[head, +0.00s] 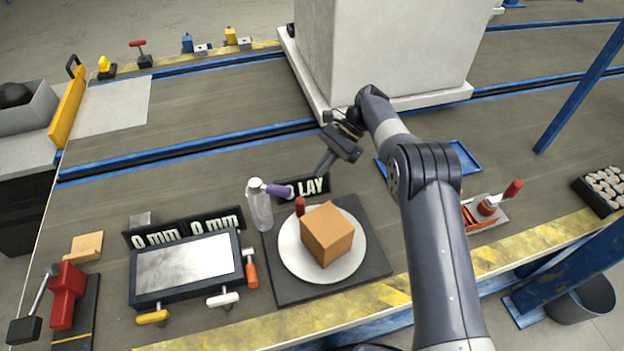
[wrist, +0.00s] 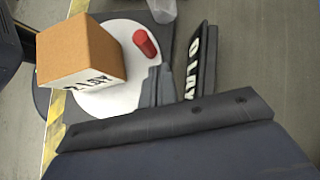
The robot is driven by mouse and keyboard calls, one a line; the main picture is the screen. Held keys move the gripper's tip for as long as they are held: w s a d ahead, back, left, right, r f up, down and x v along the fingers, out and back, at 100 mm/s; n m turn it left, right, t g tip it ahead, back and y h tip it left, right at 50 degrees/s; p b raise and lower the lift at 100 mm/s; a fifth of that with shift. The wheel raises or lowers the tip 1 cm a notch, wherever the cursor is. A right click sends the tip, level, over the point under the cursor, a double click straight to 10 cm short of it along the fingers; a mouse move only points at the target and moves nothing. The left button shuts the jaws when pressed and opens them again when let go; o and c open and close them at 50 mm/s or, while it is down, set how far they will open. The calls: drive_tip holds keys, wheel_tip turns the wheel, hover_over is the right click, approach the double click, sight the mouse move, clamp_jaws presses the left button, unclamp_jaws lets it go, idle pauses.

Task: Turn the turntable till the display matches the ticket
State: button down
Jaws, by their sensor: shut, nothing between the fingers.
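The turntable, a white disc (head: 291,248), lies on a dark square base and bears a brown cube (head: 327,234). A red upright peg (head: 300,206) stands at the disc's far edge; it also shows in the wrist view (wrist: 146,43). One cube side (wrist: 97,82) carries dark lettering, too small to read surely. My gripper (head: 320,174) is shut and empty, above and behind the disc near the sign. In the wrist view its fingers (wrist: 157,86) appear beside the peg, apart from it.
A large pale block (head: 390,50) stands behind.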

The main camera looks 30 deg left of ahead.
sight(301, 199)
drive_tip(key=c, duration=2.1)
unclamp_jaws()
drive_tip(key=shift+w+d+r, duration=0.2)
drive_tip(key=shift+w+r, duration=0.3)
drive_tip(key=shift+c, duration=0.2)
drive_tip(key=o, duration=0.3)
drive_tip(key=shift+s+a+r, duration=0.1)
drive_tip(key=shift+s+r, duration=0.05)
drive_tip(key=shift+r, duration=0.3)
drive_tip(key=o, duration=0.6)
drive_tip(key=s+r+t+p, duration=0.1)
drive_tip(key=s+r+m+t+p, duration=0.1)
drive_tip(key=s, duration=0.1)
drive_tip(key=s+r+m+t+p, duration=0.1)
drive_tip(key=s+r, duration=0.1)
drive_tip(key=shift+d+t+h, duration=0.25)
drive_tip(key=shift+t+h, duration=0.15)
drive_tip(key=shift+o, duration=0.2)
drive_tip(key=shift+t, duration=0.4)
drive_tip(key=x, duration=0.7)
drive_tip(key=s+b+x, duration=0.1)
drive_tip(key=x, duration=0.2)
drive_tip(key=shift+s+d+f, duration=0.1)
drive_tip(key=shift+s+d, duration=0.05)
drive_tip(key=shift+d, duration=0.15)
clamp_jaws()
